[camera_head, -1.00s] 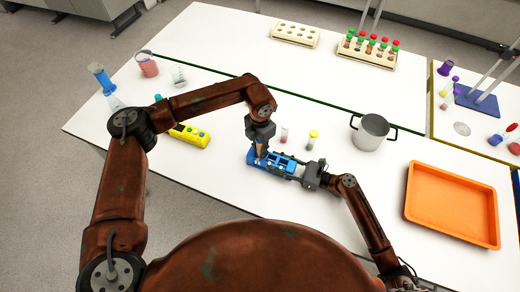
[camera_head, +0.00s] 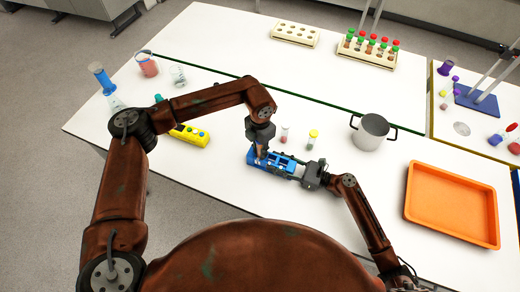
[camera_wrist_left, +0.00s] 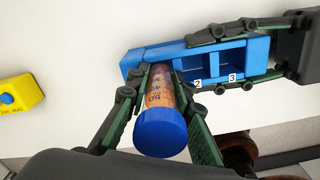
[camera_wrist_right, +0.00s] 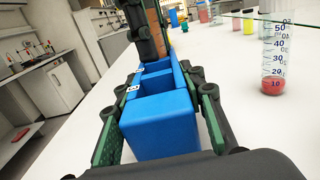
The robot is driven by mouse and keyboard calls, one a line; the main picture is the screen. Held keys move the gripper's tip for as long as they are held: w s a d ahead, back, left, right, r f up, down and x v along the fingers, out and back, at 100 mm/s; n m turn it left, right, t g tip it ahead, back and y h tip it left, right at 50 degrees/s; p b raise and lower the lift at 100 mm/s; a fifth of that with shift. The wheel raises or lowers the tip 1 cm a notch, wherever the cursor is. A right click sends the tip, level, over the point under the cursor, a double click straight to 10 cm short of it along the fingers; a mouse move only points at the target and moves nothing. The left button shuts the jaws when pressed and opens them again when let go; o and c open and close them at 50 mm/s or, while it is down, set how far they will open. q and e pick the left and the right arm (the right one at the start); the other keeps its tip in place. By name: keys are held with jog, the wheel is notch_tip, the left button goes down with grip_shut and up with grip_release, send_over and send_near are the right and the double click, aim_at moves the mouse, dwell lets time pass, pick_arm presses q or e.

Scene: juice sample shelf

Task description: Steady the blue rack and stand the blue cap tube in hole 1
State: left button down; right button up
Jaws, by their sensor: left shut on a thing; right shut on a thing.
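The blue rack (camera_head: 264,167) lies on the white table in front of me; it also shows in the right wrist view (camera_wrist_right: 158,128). My right gripper (camera_wrist_right: 158,80) is shut on the rack, one finger along each long side. My left gripper (camera_wrist_left: 160,80) is shut on the blue cap tube (camera_wrist_left: 160,125), its blue cap towards the left wrist camera. The tube, with orange-brown contents, meets the rack's far end, beside the hole labelled 2. Labels 2 and 3 show; label 1 is hidden. I cannot tell how deep the tube sits in that end hole.
Two small tubes (camera_head: 313,137) (camera_head: 284,133) stand just behind the rack. A metal pot (camera_head: 370,132) and an orange tray (camera_head: 452,204) are to the right. The table in front of the blue rack is clear.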

pick_arm(q)
jog(key=shift+f, duration=0.1)
jog(key=shift+r, duration=0.6)
jog(key=c, duration=1.6)
grip_release()
notch_tip(320, 180, up, 12)
